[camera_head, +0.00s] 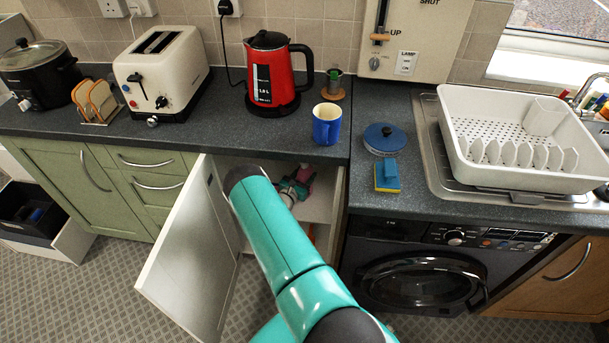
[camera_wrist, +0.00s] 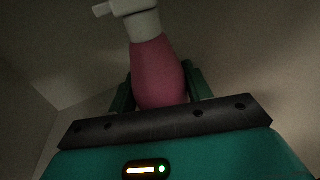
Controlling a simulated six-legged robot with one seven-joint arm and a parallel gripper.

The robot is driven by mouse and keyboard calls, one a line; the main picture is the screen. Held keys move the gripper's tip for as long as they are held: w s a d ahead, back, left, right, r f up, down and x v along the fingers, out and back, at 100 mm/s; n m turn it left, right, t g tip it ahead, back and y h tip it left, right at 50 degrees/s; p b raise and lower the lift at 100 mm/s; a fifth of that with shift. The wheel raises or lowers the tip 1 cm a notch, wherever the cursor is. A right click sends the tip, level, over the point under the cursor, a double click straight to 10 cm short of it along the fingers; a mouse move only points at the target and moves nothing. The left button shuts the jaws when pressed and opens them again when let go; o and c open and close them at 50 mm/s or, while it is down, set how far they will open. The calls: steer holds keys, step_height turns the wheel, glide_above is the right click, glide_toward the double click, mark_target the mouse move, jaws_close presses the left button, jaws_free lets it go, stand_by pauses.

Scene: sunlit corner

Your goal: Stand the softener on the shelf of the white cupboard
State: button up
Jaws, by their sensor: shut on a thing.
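The softener (camera_wrist: 157,65) is a pink bottle with a white top, seen from below in the wrist view. My gripper (camera_wrist: 160,92) is shut on it, one dark green finger on each side of its body. In the head view, my gripper (camera_head: 293,189) is inside the white cupboard, with a bit of the pink softener (camera_head: 305,174) showing. The white cupboard's door (camera_head: 190,255) stands open to the left. A pale shelf (camera_head: 318,208) shows inside, partly hidden by my teal arm. I cannot tell whether the bottle touches the shelf.
The dark worktop (camera_head: 230,130) overhangs the cupboard opening. A red kettle (camera_head: 271,75) and a blue mug (camera_head: 326,125) stand above it. A washing machine (camera_head: 425,275) is to the right. An open drawer (camera_head: 70,240) juts out at far left.

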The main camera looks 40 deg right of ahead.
steer(key=shift+f, duration=0.1)
steer(key=o, duration=1.4)
steer(key=shift+o, duration=0.2)
steer(key=shift+w+r, duration=0.1)
steer(key=shift+r, duration=0.1)
steer(key=v, duration=1.2)
